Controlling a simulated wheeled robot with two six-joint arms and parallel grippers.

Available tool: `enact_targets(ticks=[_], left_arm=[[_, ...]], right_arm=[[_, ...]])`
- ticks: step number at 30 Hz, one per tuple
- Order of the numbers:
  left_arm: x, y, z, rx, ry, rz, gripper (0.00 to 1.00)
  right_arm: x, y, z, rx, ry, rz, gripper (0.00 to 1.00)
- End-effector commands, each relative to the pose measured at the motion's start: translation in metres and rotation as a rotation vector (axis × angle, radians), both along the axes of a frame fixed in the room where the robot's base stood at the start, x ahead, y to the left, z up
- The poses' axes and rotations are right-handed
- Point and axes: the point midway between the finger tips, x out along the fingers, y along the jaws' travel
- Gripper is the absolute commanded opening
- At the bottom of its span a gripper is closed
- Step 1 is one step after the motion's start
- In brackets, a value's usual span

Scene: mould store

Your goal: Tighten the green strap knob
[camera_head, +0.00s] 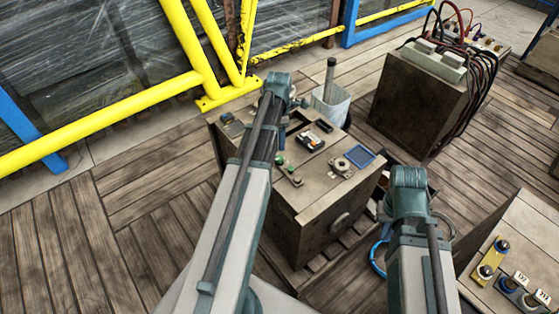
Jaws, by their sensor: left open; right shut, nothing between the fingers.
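A small green knob (280,159) stands on the top of a wooden crate-like box (318,196), beside a short metal strap or lever (291,174). My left arm crosses the box's left side, and its wrist is over the far part of the top. My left gripper (281,132) is open, partly hidden by its own arm, beyond the knob and apart from it. My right gripper (409,190) is at the right of the box, shut and empty, with its fingers mostly hidden behind the wrist.
The box top also bears a black-and-white device (311,139), a round metal fitting (342,166) and a blue-edged panel (359,156). A bucket (331,104) stands behind. A cabled dark cabinet (417,100) is back right; a bench with knobs (519,250) is front right. Yellow rails (110,119) lie left.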

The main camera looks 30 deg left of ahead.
Motion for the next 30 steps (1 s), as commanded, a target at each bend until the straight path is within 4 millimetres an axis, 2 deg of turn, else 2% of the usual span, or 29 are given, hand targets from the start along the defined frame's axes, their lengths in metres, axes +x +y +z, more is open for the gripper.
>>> enact_targets(ticks=[1,18,22,30], left_arm=[[0.0,0.0,-0.015,0.0,0.0,0.0,0.69],[0.0,0.0,-0.09,0.0,0.0,-0.001,0.69],[0.0,0.0,-0.096,0.0,0.0,-0.001,0.69],[0.0,0.0,-0.096,0.0,0.0,-0.001,0.69]], right_arm=[[0.0,0.0,-0.015,0.0,0.0,0.0,0.0],[0.0,0.0,-0.09,0.0,0.0,0.0,0.0],[0.0,0.0,-0.096,0.0,0.0,0.0,0.0],[0.0,0.0,-0.096,0.0,0.0,0.0,0.0]])
